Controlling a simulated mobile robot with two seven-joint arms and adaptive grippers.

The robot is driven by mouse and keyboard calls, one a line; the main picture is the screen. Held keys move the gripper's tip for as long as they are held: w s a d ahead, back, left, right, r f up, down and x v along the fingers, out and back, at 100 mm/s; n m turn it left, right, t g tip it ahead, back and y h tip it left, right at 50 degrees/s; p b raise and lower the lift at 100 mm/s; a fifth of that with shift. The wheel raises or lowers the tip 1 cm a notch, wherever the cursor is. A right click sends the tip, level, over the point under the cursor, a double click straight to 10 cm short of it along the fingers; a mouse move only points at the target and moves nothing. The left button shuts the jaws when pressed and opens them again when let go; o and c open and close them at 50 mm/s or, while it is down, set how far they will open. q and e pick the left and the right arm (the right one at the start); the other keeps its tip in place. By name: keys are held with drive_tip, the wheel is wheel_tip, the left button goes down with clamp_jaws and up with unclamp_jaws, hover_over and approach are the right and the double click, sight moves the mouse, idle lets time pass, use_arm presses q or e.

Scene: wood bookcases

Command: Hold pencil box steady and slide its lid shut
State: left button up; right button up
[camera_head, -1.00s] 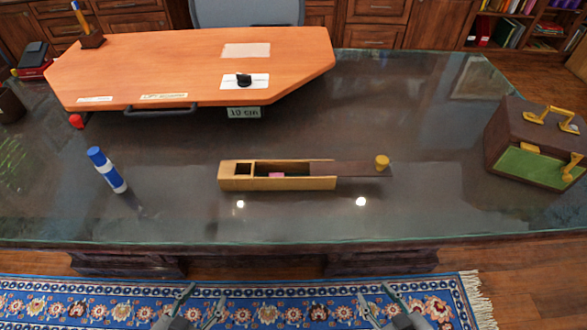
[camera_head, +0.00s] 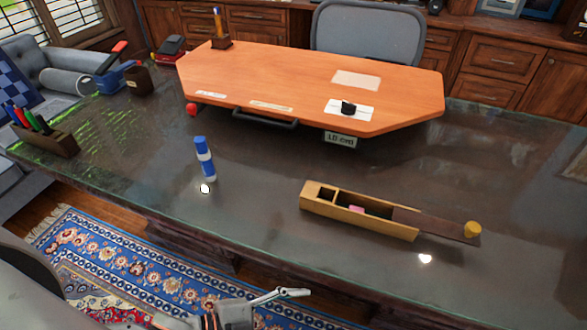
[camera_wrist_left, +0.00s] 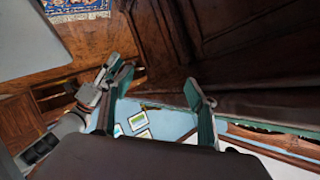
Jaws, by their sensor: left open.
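The pencil box (camera_head: 318,200) is a long, light wooden box lying on the dark glass-topped desk, right of centre in the head view. Its dark brown lid (camera_head: 438,223) sticks out past the right end, with a yellow knob (camera_head: 473,229) at its far tip. The box is largely uncovered; a small pink item (camera_head: 357,209) shows inside. My left gripper (camera_head: 278,294) is low in the head view, in front of the desk and apart from the box. Its fingers are spread and empty in the left wrist view (camera_wrist_left: 158,82). My right gripper is not identifiable.
An orange raised board (camera_head: 300,80) with a handle fills the back. A pen holder (camera_head: 50,140) stands at the far left. The desk's front edge (camera_head: 200,228) lies between my gripper and the box.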

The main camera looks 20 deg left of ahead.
use_arm(q)
drive_tip(key=s+a+r+n+g+h, duration=0.3)
drive_tip(key=s+a+r+g, duration=0.4)
drive_tip(key=s+r+g, duration=0.25)
drive_tip(key=w+a+r+m+t, duration=0.15)
drive_tip(key=w+r, duration=0.45)
drive_tip(key=w, duration=0.6)
drive_tip(key=w+r+m+t, duration=0.25)
drive_tip(key=w+r, duration=0.35)
drive_tip(key=w, duration=0.5)
drive_tip(key=w+a+r+m+t, duration=0.15)
drive_tip(key=w+r, duration=0.45)
drive_tip(key=w, duration=0.6)
drive_tip(key=n+g, duration=0.2)
drive_tip(key=g, duration=0.3)
approach(340, 196)
drive_tip(key=shift+m, duration=0.25)
drive_tip(key=s+r, duration=0.1)
drive_tip(key=s+a+r, duration=0.1)
drive_tip(key=r, duration=0.1)
drive_tip(key=shift+s+r, duration=0.25)
drive_tip(key=shift+r, duration=0.05)
drive_tip(key=shift+d+f, duration=0.2)
drive_tip(key=shift+d, duration=0.1)
drive_tip(key=shift+y, duration=0.3)
drive_tip(key=x, duration=1)
drive_tip(key=shift+w+d+f, duration=0.1)
drive_tip(key=shift+d, duration=0.3)
